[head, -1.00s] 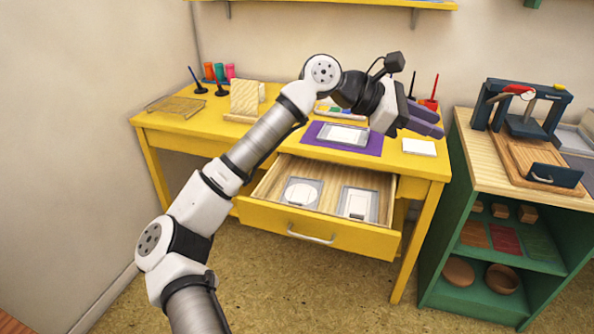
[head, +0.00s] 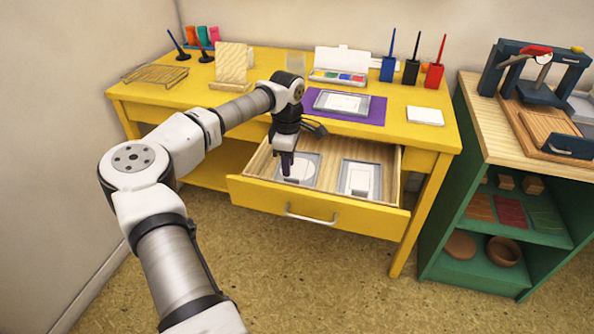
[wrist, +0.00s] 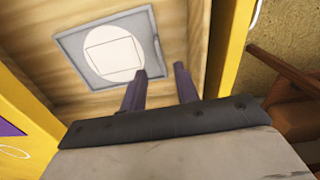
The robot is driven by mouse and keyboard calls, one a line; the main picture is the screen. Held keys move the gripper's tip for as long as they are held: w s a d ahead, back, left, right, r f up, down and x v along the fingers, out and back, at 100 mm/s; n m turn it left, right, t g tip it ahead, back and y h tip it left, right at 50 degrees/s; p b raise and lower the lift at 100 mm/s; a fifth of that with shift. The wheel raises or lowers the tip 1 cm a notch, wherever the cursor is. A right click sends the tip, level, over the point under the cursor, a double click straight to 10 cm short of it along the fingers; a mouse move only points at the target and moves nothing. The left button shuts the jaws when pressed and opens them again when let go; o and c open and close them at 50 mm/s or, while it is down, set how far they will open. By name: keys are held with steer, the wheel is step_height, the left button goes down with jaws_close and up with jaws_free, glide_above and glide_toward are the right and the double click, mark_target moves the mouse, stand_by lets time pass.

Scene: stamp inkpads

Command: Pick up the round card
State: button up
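The round card (wrist: 108,58) is a white disc with a thin rectangle drawn on it. It lies flat in a square grey frame (wrist: 75,42) on the wooden floor of the open drawer. In the head view the card (head: 297,170) is partly hidden by my gripper. My gripper (head: 288,172) points down into the drawer's left half. In the wrist view its two purple fingers (wrist: 162,72) are apart with nothing between them. The left fingertip overlaps the card's lower right edge in the picture; I cannot tell whether they touch.
A second grey frame with a white rectangular card (head: 359,180) lies in the drawer's right half. The drawer's yellow front (head: 330,208) and wooden walls surround the gripper. Above, the yellow tabletop holds a purple mat (head: 370,112), a paint box (head: 338,70) and pen stands.

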mark_target(291, 179)
steer(key=shift+s+d+f, duration=0.1)
steer(key=shift+d+f, duration=0.05)
steer(key=shift+f, duration=0.9)
steer(key=shift+d+f, duration=0.15)
steer(key=shift+f, duration=0.9)
steer(key=shift+s+d+f, duration=0.1)
steer(key=shift+d+f, duration=0.05)
steer(key=shift+f, duration=0.9)
steer(key=shift+r, duration=0.1)
jaws_close()
